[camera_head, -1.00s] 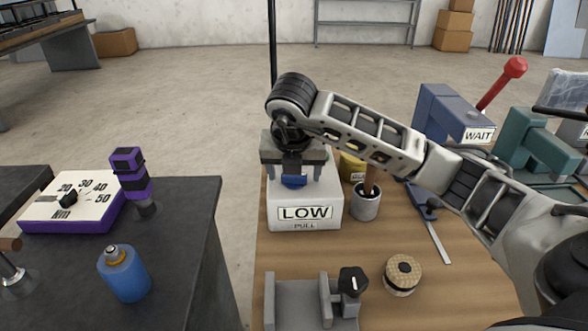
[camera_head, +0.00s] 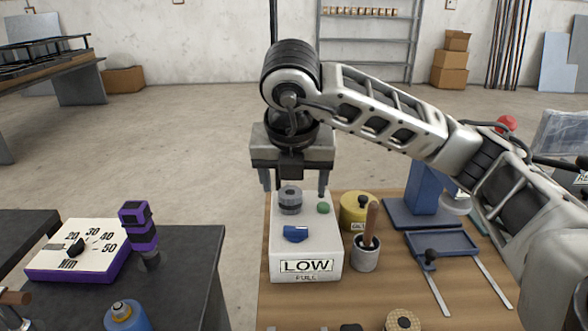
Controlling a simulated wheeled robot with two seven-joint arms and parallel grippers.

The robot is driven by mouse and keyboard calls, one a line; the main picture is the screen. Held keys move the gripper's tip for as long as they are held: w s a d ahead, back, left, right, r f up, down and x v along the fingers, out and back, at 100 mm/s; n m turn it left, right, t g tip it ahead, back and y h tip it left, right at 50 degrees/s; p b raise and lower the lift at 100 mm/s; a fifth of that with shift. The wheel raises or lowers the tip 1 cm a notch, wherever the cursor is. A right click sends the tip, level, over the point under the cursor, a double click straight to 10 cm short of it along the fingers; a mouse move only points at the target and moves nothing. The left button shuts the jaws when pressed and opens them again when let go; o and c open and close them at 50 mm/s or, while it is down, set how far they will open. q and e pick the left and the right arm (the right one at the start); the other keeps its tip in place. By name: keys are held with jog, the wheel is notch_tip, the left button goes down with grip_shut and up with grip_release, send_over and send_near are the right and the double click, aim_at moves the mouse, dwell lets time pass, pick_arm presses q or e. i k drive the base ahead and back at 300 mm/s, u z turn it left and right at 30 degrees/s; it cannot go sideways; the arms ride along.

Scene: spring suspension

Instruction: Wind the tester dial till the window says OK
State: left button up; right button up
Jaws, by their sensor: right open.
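The tester is a white box (camera_head: 334,245) on the wooden bench, and its front window (camera_head: 307,266) reads LOW. A blue dial (camera_head: 296,233) sits on its top, with a grey round post (camera_head: 290,203) behind it and a green button (camera_head: 323,208) to the right. My right gripper (camera_head: 295,186) is open and empty, pointing down above the back of the tester. Its fingers are on either side of the grey post, apart from the blue dial. My left gripper is out of view.
A pot with a wooden-handled tool (camera_head: 366,256) and a yellow tin (camera_head: 354,212) stand right of the tester. A blue press (camera_head: 425,192) and tray (camera_head: 442,247) are farther right. The dark left table holds a torque gauge (camera_head: 80,250) and blue canister (camera_head: 127,316).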

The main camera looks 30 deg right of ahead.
aim_at(294, 233)
jog(key=k, duration=1)
